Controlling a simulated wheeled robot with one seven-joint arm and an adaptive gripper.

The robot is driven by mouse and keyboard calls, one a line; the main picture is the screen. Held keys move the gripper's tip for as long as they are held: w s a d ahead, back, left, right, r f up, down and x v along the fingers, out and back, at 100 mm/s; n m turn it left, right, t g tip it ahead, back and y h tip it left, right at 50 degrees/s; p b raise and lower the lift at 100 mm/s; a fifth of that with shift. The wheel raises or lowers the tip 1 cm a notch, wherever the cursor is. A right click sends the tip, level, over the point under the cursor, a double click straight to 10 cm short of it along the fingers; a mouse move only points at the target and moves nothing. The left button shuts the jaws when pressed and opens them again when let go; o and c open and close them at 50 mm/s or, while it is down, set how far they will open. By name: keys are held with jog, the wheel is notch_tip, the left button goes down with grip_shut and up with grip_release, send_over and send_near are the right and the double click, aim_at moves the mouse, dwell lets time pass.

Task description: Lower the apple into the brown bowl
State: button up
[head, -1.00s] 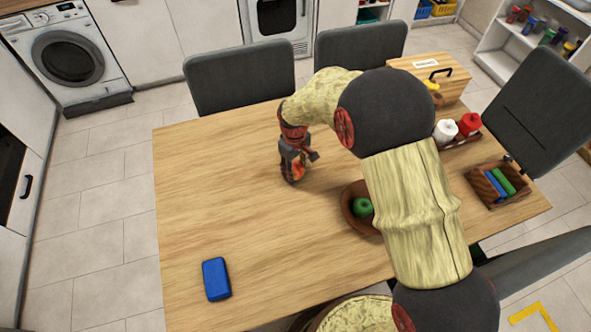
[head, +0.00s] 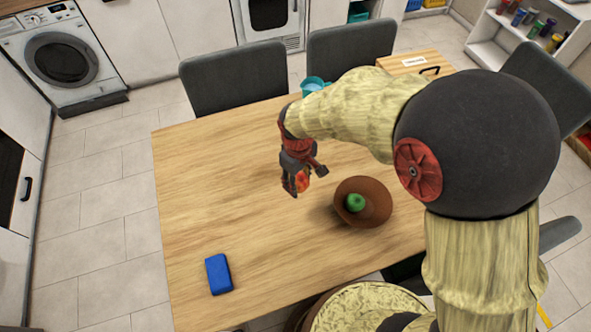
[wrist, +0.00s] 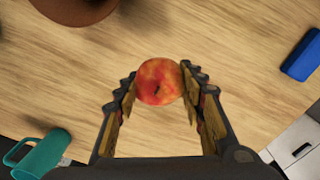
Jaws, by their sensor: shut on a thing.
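My gripper (head: 296,182) is shut on a red and yellow apple (head: 303,182). The apple seems to be held above the table, left of the bowl in the head view. The brown bowl (head: 378,214) stands on the table with a green fruit (head: 356,203) inside. Only part of the bowl's outside (wrist: 72,12) shows at the top left of the wrist view.
A blue block (head: 218,274) lies at the front left of the table (head: 200,190). A teal mug (head: 313,85) stands at the back edge; it also shows in the wrist view (wrist: 42,155).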

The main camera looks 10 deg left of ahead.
jog(key=shift+s+d+r, duration=0.2)
jog(key=shift+s+r, duration=0.15)
jog(key=shift+s, duration=0.3)
jog(key=shift+s+d+r+p, duration=0.15)
jog(key=shift+d+r+p, duration=0.15)
jog(key=shift+d+p, duration=0.15)
jog(key=w+d+f+p, duration=0.1)
jog(key=d, duration=1)
jog(key=w+d+f+p, duration=0.1)
jog(key=w+d, duration=0.1)
jog(key=d, duration=0.9)
jog(key=shift+w+d+f, duration=0.2)
jog(key=shift+w+f, duration=0.1)
jog(key=shift+f, duration=0.1)
jog(key=shift+f+b, duration=1.5)
jog(key=shift+f, duration=0.95)
jog(key=shift+s, duration=0.1)
